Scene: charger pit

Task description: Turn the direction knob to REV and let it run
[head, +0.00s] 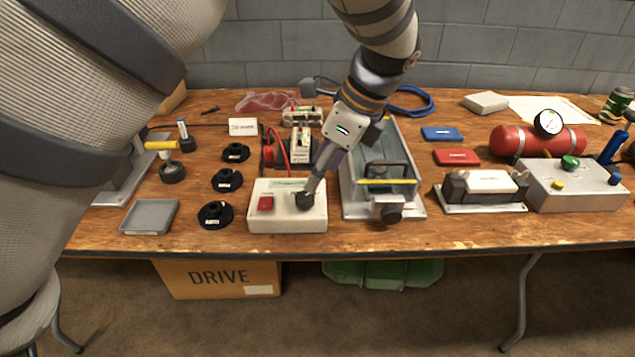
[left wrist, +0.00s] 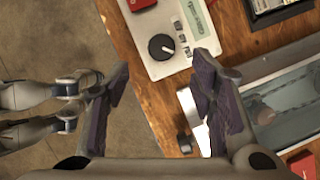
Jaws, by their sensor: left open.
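The cream control box (head: 262,219) sits at the table's front edge, with a red switch (head: 266,203) on its left and a black direction knob (head: 305,202) on its right. In the left wrist view the round knob (left wrist: 161,47) shows a white pointer line toward the right of that picture; its labels are too small to read. My left gripper (head: 313,187) comes down from above over the knob and partly hides the box top. In the left wrist view its fingers (left wrist: 162,70) are open and empty, with the knob visible just past the tips. My right gripper is out of view.
A grey vise-like fixture (head: 385,209) with a yellow bar stands close to the right of the box. Black round pieces (head: 215,214) and a grey tray (head: 149,216) lie to the left. Red test leads (head: 278,140) and a meter stand behind. A red tank (head: 540,140) is far right.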

